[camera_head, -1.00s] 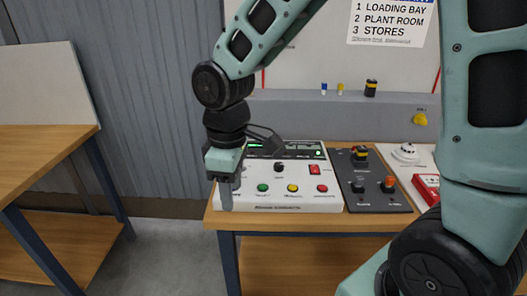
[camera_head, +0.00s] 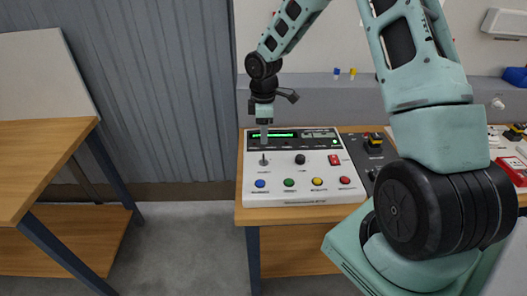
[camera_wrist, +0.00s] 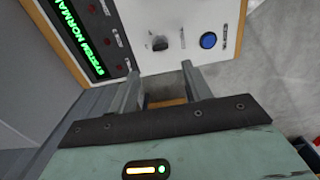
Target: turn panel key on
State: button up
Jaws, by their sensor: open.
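The white control panel (camera_head: 280,197) lies on the wooden bench, with a lit green display (camera_head: 273,135) along its back. The silver panel key (camera_head: 263,160) stands at the panel's left, behind the blue button (camera_head: 260,184). My gripper (camera_head: 264,142) points down over the panel's left back part, just behind the key in the picture. In the wrist view the open, empty fingers (camera_wrist: 160,70) flank a gap at the panel's left edge. The key (camera_wrist: 160,43) shows just beyond the fingertips, beside the blue button (camera_wrist: 208,40). No contact with the key shows.
A black knob (camera_head: 300,159) and a red switch (camera_head: 334,160) sit right of the key. Green, yellow and red buttons line the front. A dark switch plate (camera_head: 374,150) adjoins the panel's right. Another wooden table (camera_head: 40,150) stands left, with open floor between.

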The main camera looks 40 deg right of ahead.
notch_tip(320, 180, down, 10)
jog(key=shift+r+p, duration=0.1)
jog(key=shift+p, duration=0.8)
jog(key=c, duration=1)
